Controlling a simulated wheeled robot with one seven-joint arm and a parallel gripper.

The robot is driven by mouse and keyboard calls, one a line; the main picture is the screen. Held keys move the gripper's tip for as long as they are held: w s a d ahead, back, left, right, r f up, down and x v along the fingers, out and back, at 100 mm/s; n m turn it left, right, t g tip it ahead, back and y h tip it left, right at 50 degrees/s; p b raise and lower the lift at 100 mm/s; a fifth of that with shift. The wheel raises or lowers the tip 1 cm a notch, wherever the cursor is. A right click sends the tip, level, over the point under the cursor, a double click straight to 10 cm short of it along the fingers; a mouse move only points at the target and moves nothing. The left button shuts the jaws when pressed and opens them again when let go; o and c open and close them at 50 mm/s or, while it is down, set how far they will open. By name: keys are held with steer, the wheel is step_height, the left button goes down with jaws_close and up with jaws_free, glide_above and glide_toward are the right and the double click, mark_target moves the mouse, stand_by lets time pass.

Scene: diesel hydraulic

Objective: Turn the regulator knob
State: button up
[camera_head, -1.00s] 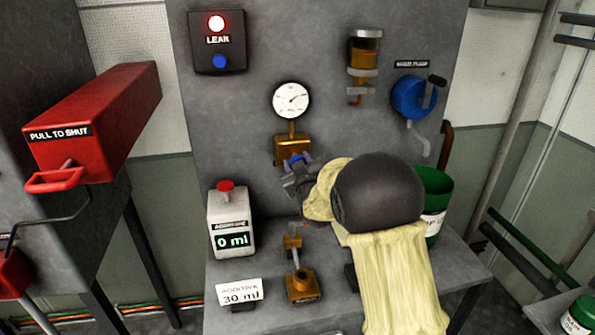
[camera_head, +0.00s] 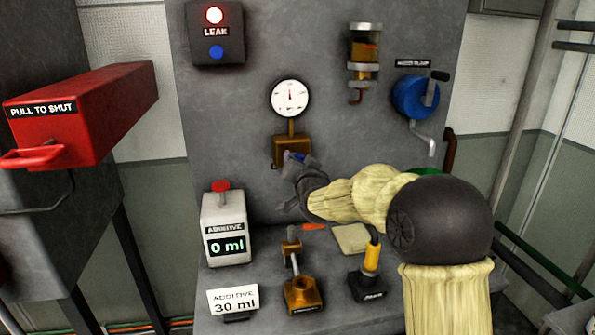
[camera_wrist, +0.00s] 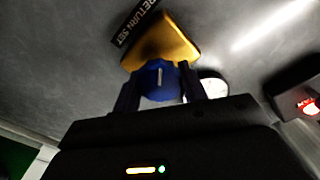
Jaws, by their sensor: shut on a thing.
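The blue regulator knob (camera_wrist: 159,80) sits on the front of the brass regulator block (camera_head: 286,150), below the round white gauge (camera_head: 290,98). In the wrist view the knob is between my two dark fingers, with a pale mark on its face. My gripper (camera_head: 294,158) is shut on the knob, and in the head view it hides most of it. The gauge needle points about straight up. The brass block also shows in the wrist view (camera_wrist: 165,40), beside a label reading "RETURN SET".
A red pull-to-shut box (camera_head: 85,112) is at left. The additive dispenser (camera_head: 226,228) reads 0 ml, behind a 30 ml card (camera_head: 233,301). A brass valve (camera_head: 302,290) and a yellow-handled tool (camera_head: 371,262) stand below my arm. The leak light (camera_head: 214,15) glows red.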

steer(key=m+b, duration=0.1)
steer(key=m, duration=0.1)
steer(key=m+b, duration=0.3)
steer(key=m, duration=0.1)
steer(key=shift+d+f+b, duration=0.1)
steer(key=shift+f+b, duration=0.3)
steer(key=m+b, duration=0.3)
steer(key=m, duration=0.1)
steer(key=shift+r+m+b, duration=0.1)
steer(key=shift+m+b, duration=0.85)
steer(key=shift+m, duration=0.55)
steer(key=o, duration=1)
steer(key=shift+r, duration=0.1)
